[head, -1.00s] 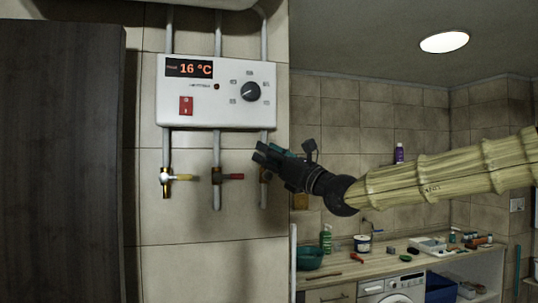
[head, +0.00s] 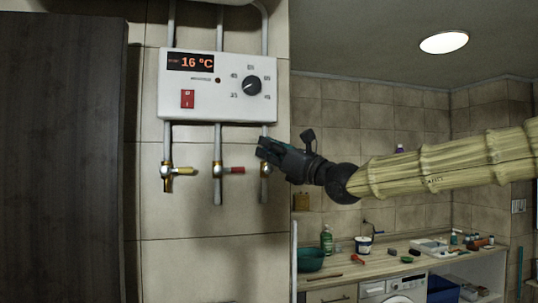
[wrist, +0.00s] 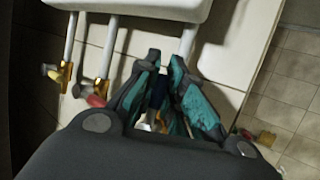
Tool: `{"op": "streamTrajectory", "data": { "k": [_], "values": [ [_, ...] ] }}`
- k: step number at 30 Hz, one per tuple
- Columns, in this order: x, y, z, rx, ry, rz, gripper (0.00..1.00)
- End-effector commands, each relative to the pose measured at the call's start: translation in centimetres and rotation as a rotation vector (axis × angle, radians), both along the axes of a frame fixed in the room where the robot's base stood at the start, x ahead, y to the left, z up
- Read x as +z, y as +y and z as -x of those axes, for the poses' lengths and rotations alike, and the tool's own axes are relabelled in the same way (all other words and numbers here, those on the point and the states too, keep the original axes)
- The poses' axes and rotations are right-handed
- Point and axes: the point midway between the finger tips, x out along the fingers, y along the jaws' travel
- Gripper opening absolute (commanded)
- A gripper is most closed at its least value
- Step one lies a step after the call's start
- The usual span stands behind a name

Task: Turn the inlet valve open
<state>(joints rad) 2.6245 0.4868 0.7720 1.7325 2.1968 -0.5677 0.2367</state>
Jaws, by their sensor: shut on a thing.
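Three valves hang on pipes under a white water heater (head: 217,87). The left valve (head: 167,177) has a yellow handle and the middle valve (head: 218,175) a red one; both handles point right. My gripper (head: 264,150) is at the right valve (head: 265,186), whose body shows just below the fingers. In the wrist view my gripper (wrist: 165,100) has its teal fingers around a dark blue part (wrist: 158,91), which looks like this valve's handle. My gripper is shut on it. The fingers hide most of the handle, so its exact angle cannot be told.
A dark cabinet (head: 62,150) stands at the left. The wall's corner edge is just right of the right valve. Beyond it is a counter (head: 335,282) with a green basin (head: 310,260), bottles and a washing machine (head: 393,290). The space before the valves is clear.

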Motion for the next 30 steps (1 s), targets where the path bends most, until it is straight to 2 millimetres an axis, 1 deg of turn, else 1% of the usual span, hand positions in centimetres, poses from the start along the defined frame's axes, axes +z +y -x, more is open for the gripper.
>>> {"op": "streamTrajectory", "data": {
  "k": [5, 6, 8, 9, 20, 26, 30],
  "values": [
    [0.0, 0.0, 0.0, 0.0, 0.001, 0.001, 0.0],
    [0.0, 0.0, 0.0, 0.0, 0.001, 0.001, 0.14],
    [0.0, 0.0, 0.0, 0.0, 0.001, 0.001, 0.24],
    [0.0, 0.0, 0.0, 0.0, 0.001, 0.001, 0.32],
    [0.0, -0.1, 0.1, 0.0, 0.001, 0.0, 0.32],
    [-0.6, -1.5, 1.1, 0.0, 0.002, -0.001, 0.32],
    [-1.4, -3.1, 2.4, 0.0, 0.002, -0.001, 0.32]
  ]
}}
